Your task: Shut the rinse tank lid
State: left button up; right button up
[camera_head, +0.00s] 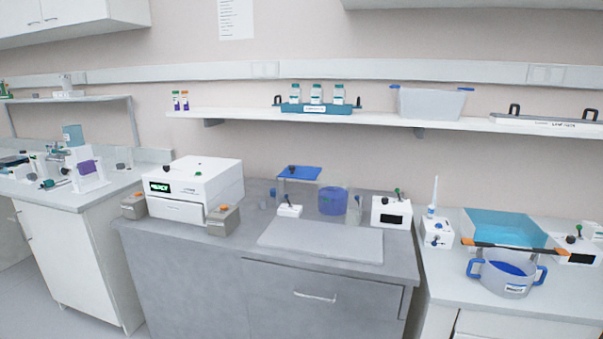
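No part labelled as the rinse tank can be read for certain. A teal, see-through open tank (500,226) stands on the right counter, with a dark bar with orange ends (510,248) along its front side. A grey pot (505,280) with blue handles and blue contents stands in front of it, with a small label too small to read. On the middle counter a flat blue panel with a dark knob (299,173) sits raised above the surface. I cannot tell which of these is the lid. Neither of my grippers is in view.
A white boxy device (195,184) stands on the middle counter's left. A blue vessel (333,200) and a small white device (391,212) stand at its back. A pale flat board (320,241) lies bare in front. A wall shelf (380,122) holds bottles and a clear bin (430,103).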

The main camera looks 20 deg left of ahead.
aim_at(305, 172)
jog(key=u, duration=0.45)
jog(key=k, duration=0.55)
jog(key=u, duration=0.85)
jog(key=i, duration=1.3)
jog(key=z, duration=1.25)
jog(key=i, duration=0.65)
jog(key=z, duration=0.7)
